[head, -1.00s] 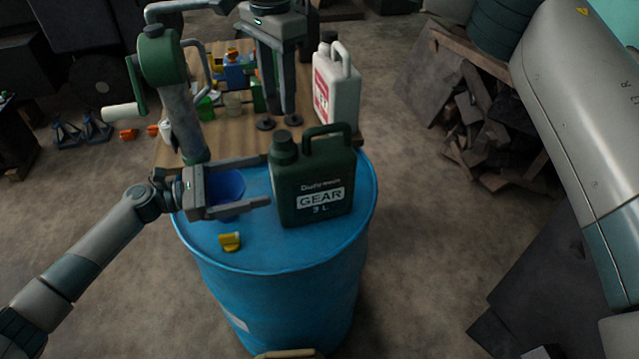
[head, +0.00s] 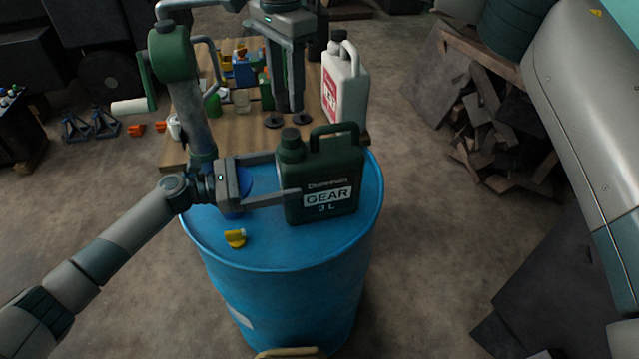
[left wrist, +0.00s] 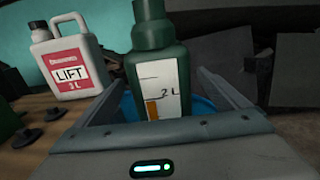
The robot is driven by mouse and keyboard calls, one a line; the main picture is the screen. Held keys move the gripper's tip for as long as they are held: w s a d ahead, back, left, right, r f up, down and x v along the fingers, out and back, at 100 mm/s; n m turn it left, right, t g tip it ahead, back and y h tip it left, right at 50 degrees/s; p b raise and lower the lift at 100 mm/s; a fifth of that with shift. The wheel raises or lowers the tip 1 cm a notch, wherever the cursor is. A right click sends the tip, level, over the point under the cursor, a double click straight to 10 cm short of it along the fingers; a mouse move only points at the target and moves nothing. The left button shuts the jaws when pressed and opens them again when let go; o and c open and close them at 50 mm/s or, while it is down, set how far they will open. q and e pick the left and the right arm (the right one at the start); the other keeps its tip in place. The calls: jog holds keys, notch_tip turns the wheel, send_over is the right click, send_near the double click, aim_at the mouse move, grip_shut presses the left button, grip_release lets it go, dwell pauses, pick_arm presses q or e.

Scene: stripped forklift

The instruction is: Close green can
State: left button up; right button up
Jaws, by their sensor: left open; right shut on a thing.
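The dark green can (head: 325,180), labelled GEAR 3 L, stands upright on the blue barrel (head: 285,300). A dark top (head: 290,137) shows on its neck in the head view; I cannot tell how it sits. My left gripper (head: 290,175) is open at the can's left side, its fingers on either side of the can's near edge. In the left wrist view the can (left wrist: 155,75) is between the fingers, its top cut off. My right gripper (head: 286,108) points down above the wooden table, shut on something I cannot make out.
A yellow cap (head: 235,238) lies on the barrel's front left, and a blue round item (head: 235,185) is partly hidden by my left gripper. A white LIFT can (head: 345,90) stands on the wooden table (head: 240,125) behind. A green hand-crank device (head: 180,70) rises at left.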

pick_arm(q)
jog(key=x, duration=0.6)
jog(key=shift+w+d, duration=0.1)
jog(key=shift+d, duration=0.2)
jog(key=c, duration=1.6)
pick_arm(e)
send_over(290, 133)
jog(key=shift+f, duration=2.45)
jog(key=shift+f, duration=0.15)
jog(key=shift+f, duration=0.7)
jog(key=shift+f, duration=0.6)
